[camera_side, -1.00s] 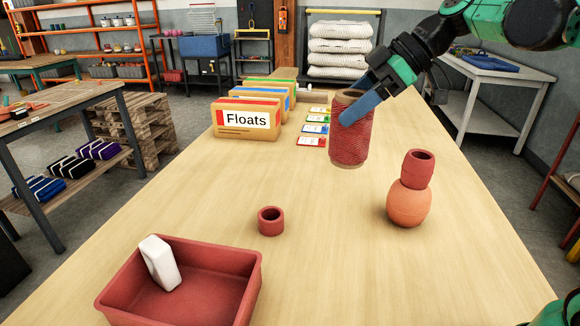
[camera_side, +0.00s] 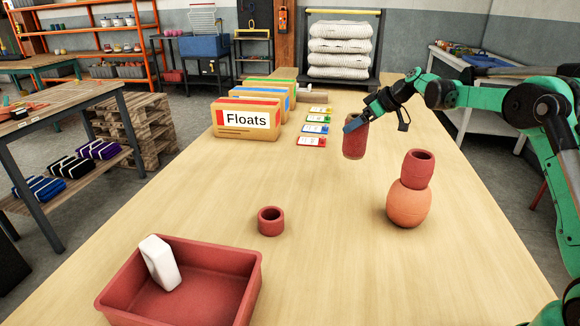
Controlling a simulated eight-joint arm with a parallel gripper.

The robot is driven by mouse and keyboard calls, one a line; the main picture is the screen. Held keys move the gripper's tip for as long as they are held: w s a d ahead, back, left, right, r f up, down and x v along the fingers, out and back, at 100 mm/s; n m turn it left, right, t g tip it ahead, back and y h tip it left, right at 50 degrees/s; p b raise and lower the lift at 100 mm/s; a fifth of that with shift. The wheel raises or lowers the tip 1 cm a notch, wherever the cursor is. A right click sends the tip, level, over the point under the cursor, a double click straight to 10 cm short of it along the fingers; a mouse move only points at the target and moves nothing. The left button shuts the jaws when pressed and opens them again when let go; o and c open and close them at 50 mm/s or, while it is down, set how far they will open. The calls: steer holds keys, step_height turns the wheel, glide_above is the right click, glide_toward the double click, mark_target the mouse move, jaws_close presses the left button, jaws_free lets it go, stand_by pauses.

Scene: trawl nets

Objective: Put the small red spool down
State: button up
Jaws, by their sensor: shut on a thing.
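The small red spool (camera_side: 354,141), a dark red cylinder with a ribbed side, is upright in my gripper (camera_side: 356,123). The blue fingers are shut on its upper part. It is over the far middle of the wooden table (camera_side: 330,240), right of the small cards. I cannot tell whether its base touches the tabletop or hangs just above it. The far finger is mostly hidden by the spool.
A red hollow cylinder (camera_side: 417,169) stands on an orange round float (camera_side: 408,205), to the right and nearer. A short red ring (camera_side: 271,221) lies left of centre. A red tray (camera_side: 235,290) holds a white block (camera_side: 159,262). Bare wood lies between them.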

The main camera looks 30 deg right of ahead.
step_height(320, 180, down, 7)
stand_by(0.3)
steer(key=shift+f, duration=0.1)
steer(key=o, duration=1.4)
